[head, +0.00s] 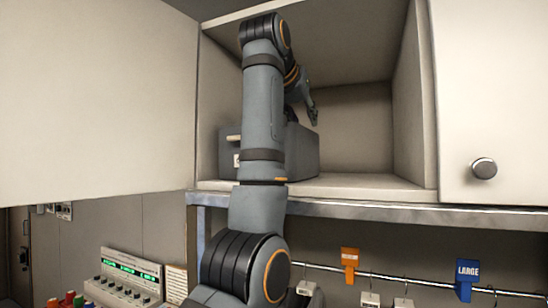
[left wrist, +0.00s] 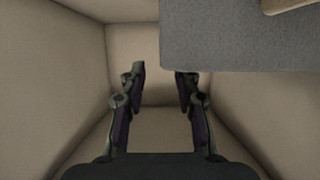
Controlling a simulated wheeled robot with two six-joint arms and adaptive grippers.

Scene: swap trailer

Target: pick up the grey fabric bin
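The grey fabric bin (head: 304,150) stands on the left side of an open cabinet compartment, partly hidden behind my left arm. A light tab and label show on its front. My left gripper (head: 312,114) is inside the compartment, around the height of the bin's top and near its right side. In the left wrist view the gripper (left wrist: 162,74) is open with nothing between its fingers. The bin (left wrist: 240,40) fills the upper right there, and the right fingertip is close to its edge; I cannot tell whether they touch. My right gripper is not in view.
The compartment floor (head: 365,186) is bare right of the bin. A closed door with a round knob (head: 484,168) is at right, and a pale panel (head: 95,95) at left. Below hang an orange tag (head: 349,258) and a blue LARGE tag (head: 467,272) on a rail.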

